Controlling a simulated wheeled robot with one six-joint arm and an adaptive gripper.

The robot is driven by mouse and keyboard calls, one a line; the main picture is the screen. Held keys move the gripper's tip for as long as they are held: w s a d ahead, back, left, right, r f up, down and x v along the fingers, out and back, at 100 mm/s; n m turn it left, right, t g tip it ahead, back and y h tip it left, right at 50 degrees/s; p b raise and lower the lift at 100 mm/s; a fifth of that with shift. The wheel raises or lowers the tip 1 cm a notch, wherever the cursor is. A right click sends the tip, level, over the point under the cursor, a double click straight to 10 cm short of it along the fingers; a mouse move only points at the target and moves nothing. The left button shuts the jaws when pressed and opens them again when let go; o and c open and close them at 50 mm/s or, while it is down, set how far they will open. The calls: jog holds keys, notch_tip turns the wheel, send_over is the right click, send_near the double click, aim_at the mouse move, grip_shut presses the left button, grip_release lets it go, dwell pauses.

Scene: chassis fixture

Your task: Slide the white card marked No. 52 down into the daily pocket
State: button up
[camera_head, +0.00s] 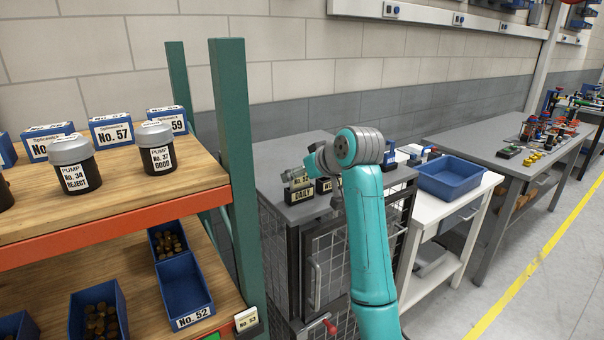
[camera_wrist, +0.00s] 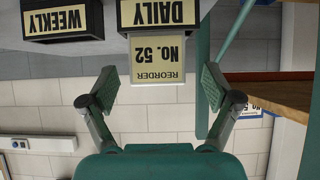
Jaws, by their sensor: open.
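The white card marked REORDER No. 52 (camera_wrist: 158,62) shows in the wrist view, which is upside down. It stands in the black daily pocket (camera_wrist: 158,12), with its lower edge hidden behind the DAILY label and its upper part showing. My gripper (camera_wrist: 158,78) is open, with one finger on each side of the card and visible gaps between. In the head view the daily pocket (camera_head: 303,194) stands on the grey cabinet top, and the card (camera_head: 300,182) shows above it, partly covered by my gripper (camera_head: 298,175).
The weekly pocket (camera_wrist: 62,20) stands beside the daily one. A green rack post (camera_head: 236,170) and wooden shelf (camera_head: 120,197) with pumps and blue bins are left of the cabinet (camera_head: 277,153). A blue tray (camera_head: 450,180) sits on a white table to the right.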

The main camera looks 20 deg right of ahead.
jog(key=v, duration=1.1)
jog(key=shift+m+t, duration=0.3)
jog(key=shift+m, duration=0.3)
jog(key=f, duration=1.2)
jog(key=shift+s+a+f, duration=0.35)
jog(key=shift+a, duration=0.05)
jog(key=shift+m, duration=0.5)
jog(key=f, duration=0.3)
jog(key=s+f, duration=0.1)
jog(key=f, duration=0.2)
jog(key=s+f, duration=0.1)
jog(key=f, duration=0.1)
jog(key=shift+s+a+f, duration=0.25)
jog(key=shift+a+f, duration=0.1)
jog(key=shift+f, duration=0.05)
jog(key=s+a+f+m+t+h, duration=0.1)
jog(key=s+f+m+t+h, duration=0.15)
jog(key=s+f, duration=2.1)
jog(key=s+r, duration=0.4)
jog(key=s, duration=1.1)
jog(key=s+r+n+t, duration=0.1)
jog(key=s+r, duration=0.3)
jog(key=s, duration=1.1)
jog(key=shift+a+r+h, duration=0.2)
jog(key=shift+a+h, duration=0.2)
jog(key=shift+h, duration=0.05)
